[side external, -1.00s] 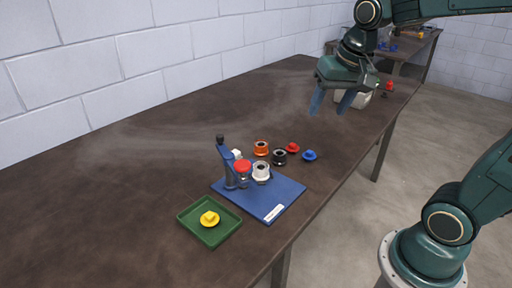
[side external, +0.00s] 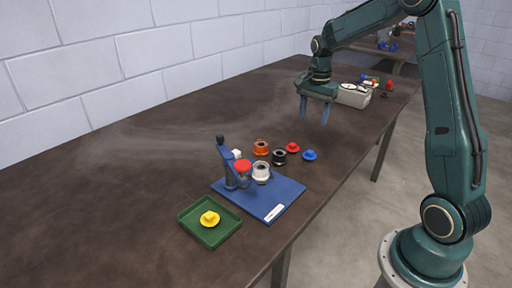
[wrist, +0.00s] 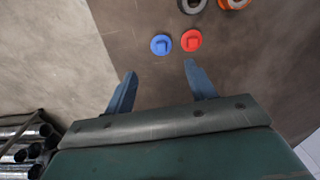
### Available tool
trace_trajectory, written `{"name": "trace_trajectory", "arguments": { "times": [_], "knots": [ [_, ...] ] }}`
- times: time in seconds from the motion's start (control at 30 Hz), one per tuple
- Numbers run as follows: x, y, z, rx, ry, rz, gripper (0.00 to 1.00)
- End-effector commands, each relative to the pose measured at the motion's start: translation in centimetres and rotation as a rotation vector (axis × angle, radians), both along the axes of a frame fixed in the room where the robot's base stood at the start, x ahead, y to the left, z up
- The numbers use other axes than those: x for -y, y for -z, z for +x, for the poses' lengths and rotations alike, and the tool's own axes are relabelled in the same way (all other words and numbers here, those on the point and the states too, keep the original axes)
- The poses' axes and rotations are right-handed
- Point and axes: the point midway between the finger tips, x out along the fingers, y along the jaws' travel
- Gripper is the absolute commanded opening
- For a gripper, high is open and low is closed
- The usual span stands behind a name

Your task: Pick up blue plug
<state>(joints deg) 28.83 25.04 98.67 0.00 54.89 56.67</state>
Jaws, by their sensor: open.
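The blue plug (side external: 310,155) lies on the brown table near its front edge, just right of the red plug (side external: 292,147). In the wrist view the blue plug (wrist: 161,44) is ahead of my fingertips, left of the red plug (wrist: 191,40). My gripper (side external: 315,118) is open and empty, pointing down above the table, beyond the plugs in the side view. Its two blue fingers also show apart in the wrist view (wrist: 160,72). Nothing hides the blue plug.
Black (side external: 279,157) and orange (side external: 261,148) rings stand beside the plugs. A blue base plate (side external: 285,200) carries a clamp (side external: 229,168) and a white ring (side external: 261,172). A green tray (side external: 222,232) holds a yellow plug (side external: 209,218). A pale container (side external: 354,96) stands behind my gripper.

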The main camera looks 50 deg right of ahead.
Motion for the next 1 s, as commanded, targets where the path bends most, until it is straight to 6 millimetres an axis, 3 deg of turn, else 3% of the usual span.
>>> {"name": "trace_trajectory", "arguments": {
  "times": [0.2,0.57,1.0],
  "knots": [
    [1.6,1.7,0.4,-0.021,0.076,0.012,0.55],
    [1.7,2.6,0.4,-0.023,0.080,0.014,0.55],
    [1.6,8.6,0.3,-0.025,0.079,0.015,0.55]
  ]
}}
